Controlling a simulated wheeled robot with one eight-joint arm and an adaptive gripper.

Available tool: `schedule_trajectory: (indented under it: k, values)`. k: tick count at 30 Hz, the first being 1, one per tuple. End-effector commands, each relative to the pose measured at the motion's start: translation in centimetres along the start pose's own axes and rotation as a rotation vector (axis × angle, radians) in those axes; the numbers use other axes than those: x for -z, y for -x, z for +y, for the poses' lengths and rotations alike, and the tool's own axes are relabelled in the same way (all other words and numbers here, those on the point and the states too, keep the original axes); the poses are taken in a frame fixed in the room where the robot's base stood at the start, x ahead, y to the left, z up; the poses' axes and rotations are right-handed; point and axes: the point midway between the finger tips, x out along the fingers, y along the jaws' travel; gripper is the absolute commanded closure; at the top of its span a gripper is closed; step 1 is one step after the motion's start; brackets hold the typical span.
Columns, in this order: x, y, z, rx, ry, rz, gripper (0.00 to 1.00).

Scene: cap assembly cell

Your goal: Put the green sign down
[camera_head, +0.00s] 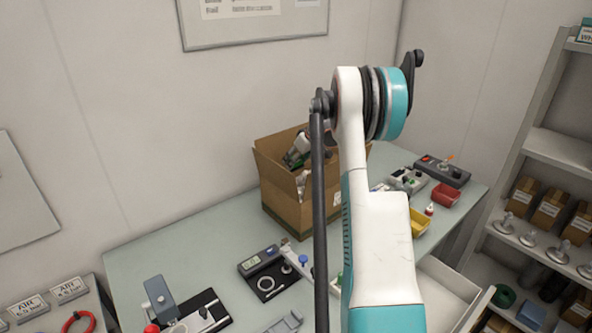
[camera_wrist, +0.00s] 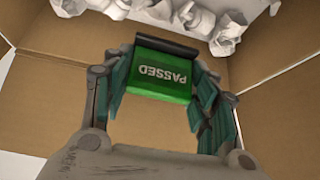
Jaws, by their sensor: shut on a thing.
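The green sign (camera_wrist: 158,80), lettered "PASSED", shows in the wrist view with its letters upside down and a dark strip along its upper edge. My gripper (camera_wrist: 165,73) is shut on it, with one finger at each side of the sign. Brown cardboard walls surround the view behind the sign. I cannot tell how far the sign is from any surface.
An open cardboard box (camera_head: 284,207) with things in it stands on the table (camera_head: 215,240), partly behind my arm. White crumpled-looking items (camera_wrist: 185,15) lie at the top of the wrist view. A yellow bin (camera_head: 420,221) and a red bin (camera_head: 446,194) stand right of my arm.

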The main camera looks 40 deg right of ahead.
Motion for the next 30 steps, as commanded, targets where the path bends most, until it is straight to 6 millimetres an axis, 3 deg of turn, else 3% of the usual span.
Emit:
schedule_trajectory:
  k: [8,20,21,23,30]
  values:
    - [-2.0,-3.1,0.0,0.000,0.000,0.000,0.71]
    - [-2.3,-3.6,0.0,0.000,0.000,0.000,0.71]
    - [-2.3,-3.5,0.0,0.000,0.000,0.000,0.40]
    - [-2.3,-3.5,0.0,0.000,0.000,0.000,0.26]
    - [-2.3,-3.5,0.0,0.000,0.000,0.000,0.26]
